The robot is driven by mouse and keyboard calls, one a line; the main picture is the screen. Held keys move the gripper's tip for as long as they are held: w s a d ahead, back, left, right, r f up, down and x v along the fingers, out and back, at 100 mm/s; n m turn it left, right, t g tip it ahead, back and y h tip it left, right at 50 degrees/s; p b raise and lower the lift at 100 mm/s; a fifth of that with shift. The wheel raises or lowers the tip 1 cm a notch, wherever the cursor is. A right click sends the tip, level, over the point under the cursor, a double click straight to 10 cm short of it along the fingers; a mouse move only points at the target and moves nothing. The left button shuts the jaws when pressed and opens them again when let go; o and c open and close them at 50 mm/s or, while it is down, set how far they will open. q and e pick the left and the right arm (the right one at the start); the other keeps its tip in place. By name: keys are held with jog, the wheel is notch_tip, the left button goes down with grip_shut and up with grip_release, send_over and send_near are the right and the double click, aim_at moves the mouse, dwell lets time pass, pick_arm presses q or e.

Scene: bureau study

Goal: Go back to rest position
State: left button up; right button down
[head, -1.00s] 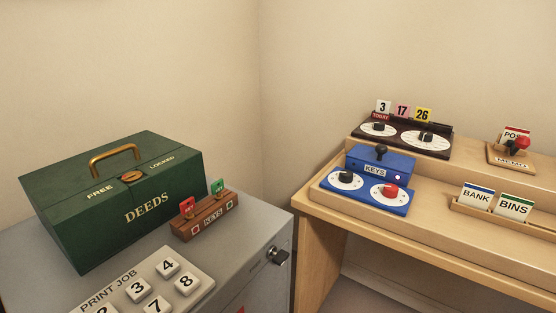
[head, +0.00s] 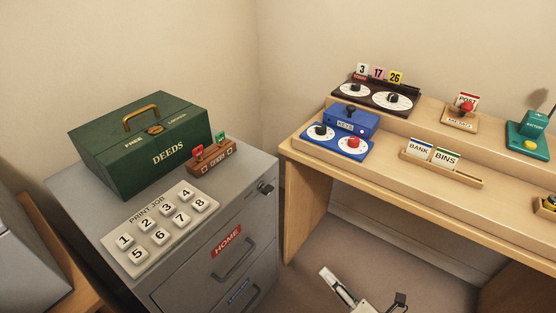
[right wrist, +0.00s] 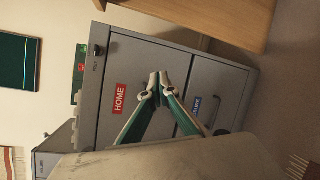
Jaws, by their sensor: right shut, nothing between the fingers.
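My right gripper (head: 328,276) shows at the bottom of the head view, low in front of the desk and right of the grey filing cabinet (head: 205,252). In the right wrist view its two green and white fingers (right wrist: 158,78) meet at the tips, with nothing between them, and the cabinet front (right wrist: 150,58) behind. The gripper appears to be in free air, apart from the cabinet. My left gripper is not in view.
The cabinet bears a green DEEDS box (head: 135,155), a brown key rack (head: 211,158) and a PRINT JOB keypad (head: 138,213). The wooden desk (head: 310,200) bears a blue KEYS box (head: 345,135), dark dials, card holders and a teal device (head: 527,140). Floor between them looks clear.

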notch_tip(320, 180, up, 7)
jog(key=s+d+m+t+h+p, duration=0.1)
jog(key=s+d+m+h+p, duration=0.2)
jog(key=m, duration=0.5)
pick_arm(q)
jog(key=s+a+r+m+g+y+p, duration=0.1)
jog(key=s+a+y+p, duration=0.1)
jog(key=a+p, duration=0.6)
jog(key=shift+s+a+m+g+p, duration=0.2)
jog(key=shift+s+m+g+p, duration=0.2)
jog(key=shift+p, duration=0.65)
pick_arm(e)
jog(key=s+d+m+g+h, duration=0.1)
jog(key=s+d+m+g, duration=0.1)
jog(key=s+m, duration=0.7)
jog(key=s+d+m+g+h, duration=0.2)
jog(key=s+m, duration=0.6)
jog(key=s, duration=0.2)
jog(key=shift+f+m, duration=0.15)
jog(key=shift+m, duration=0.25)
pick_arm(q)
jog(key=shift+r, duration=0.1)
